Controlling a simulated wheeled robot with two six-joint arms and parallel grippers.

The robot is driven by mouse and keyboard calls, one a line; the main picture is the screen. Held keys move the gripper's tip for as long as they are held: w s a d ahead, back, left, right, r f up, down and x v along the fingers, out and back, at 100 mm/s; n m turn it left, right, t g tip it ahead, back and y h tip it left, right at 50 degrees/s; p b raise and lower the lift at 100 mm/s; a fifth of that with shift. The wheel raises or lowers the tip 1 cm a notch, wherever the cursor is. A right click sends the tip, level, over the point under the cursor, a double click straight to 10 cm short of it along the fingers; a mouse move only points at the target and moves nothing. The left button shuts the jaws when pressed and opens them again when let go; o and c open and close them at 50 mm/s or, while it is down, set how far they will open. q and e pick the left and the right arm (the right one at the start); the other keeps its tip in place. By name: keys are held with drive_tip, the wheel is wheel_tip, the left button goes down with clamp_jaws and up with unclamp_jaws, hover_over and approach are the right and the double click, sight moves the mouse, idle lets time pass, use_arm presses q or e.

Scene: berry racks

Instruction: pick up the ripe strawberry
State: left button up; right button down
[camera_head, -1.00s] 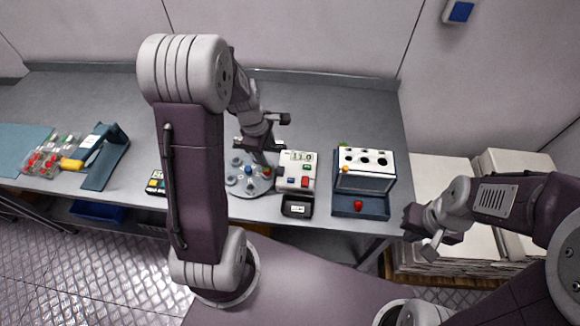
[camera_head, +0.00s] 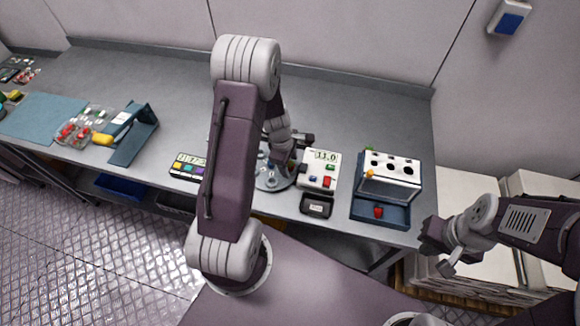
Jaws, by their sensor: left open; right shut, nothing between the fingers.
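A small red object (camera_head: 378,212), which looks like a ripe strawberry, lies in the blue tray (camera_head: 400,218) at the front of the white rack (camera_head: 390,170), right of centre. My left gripper (camera_head: 292,149) is open over the round grey plate (camera_head: 273,180), left of the white device, and it and my arm hide much of the plate. I cannot see anything between its fingers. My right gripper (camera_head: 440,255) is shut and empty, to the right of and below the rack, off the table's right front corner.
The white device with a display (camera_head: 318,172) and a small black tray (camera_head: 317,205) stand between plate and rack. A coloured-button panel (camera_head: 187,167), blue stand (camera_head: 135,140) and clear berry box (camera_head: 84,128) are farther left. The back of the table is clear.

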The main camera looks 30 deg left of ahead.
use_arm(q)
drive_tip(key=shift+r, duration=0.1)
drive_tip(key=c, duration=0.7)
drive_tip(key=shift+r, duration=0.1)
